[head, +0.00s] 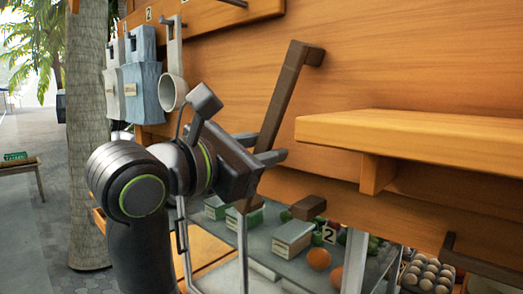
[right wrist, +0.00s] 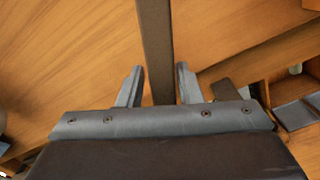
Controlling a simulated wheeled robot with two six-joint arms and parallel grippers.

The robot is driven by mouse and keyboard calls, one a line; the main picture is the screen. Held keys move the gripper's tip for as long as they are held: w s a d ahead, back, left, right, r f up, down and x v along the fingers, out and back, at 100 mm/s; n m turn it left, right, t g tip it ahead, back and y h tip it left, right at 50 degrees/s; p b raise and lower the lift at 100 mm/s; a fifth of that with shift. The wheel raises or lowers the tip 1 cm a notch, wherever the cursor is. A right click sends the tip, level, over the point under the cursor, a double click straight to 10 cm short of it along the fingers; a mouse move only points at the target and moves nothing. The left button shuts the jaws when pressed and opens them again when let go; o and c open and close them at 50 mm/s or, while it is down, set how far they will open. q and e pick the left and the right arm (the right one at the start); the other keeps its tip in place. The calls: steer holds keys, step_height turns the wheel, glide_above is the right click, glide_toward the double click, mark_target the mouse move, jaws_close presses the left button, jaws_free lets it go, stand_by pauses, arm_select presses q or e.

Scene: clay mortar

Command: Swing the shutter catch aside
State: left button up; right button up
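The shutter catch looks like a long dark brown bar (head: 285,95) with a bent top end, leaning to the right against the orange wooden shutter (head: 400,50). My right gripper (head: 268,147) is at the lower part of this bar in the head view, with my arm hiding some of it. In the right wrist view the bar (right wrist: 156,50) runs down between the two fingers of the gripper (right wrist: 158,85). Narrow gaps show beside it, so the fingers are open. I cannot tell how deep the bar sits between them. My left gripper is not in view.
A wooden shelf (head: 420,130) juts out at the right. Below are orange balls (head: 318,259), small boxes (head: 292,238) and a tray of eggs (head: 428,275). Bags (head: 142,82) and a ladle (head: 173,90) hang at the left, near a tree trunk (head: 87,130).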

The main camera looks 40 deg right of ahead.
steer(key=shift+o, duration=1)
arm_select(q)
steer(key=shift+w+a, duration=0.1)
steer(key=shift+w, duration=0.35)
arm_select(e)
steer(key=shift+f, duration=0.1)
steer(key=shift+a+f+b, duration=0.1)
steer(key=shift+a+b, duration=0.3)
steer(key=shift+a, duration=0.05)
arm_select(q)
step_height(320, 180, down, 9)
steer(key=b, duration=0.8)
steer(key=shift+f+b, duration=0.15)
steer(key=shift+b, duration=0.15)
arm_select(e)
steer(key=s+a, duration=0.1)
steer(key=a, duration=1.5)
steer(key=shift+a, duration=0.25)
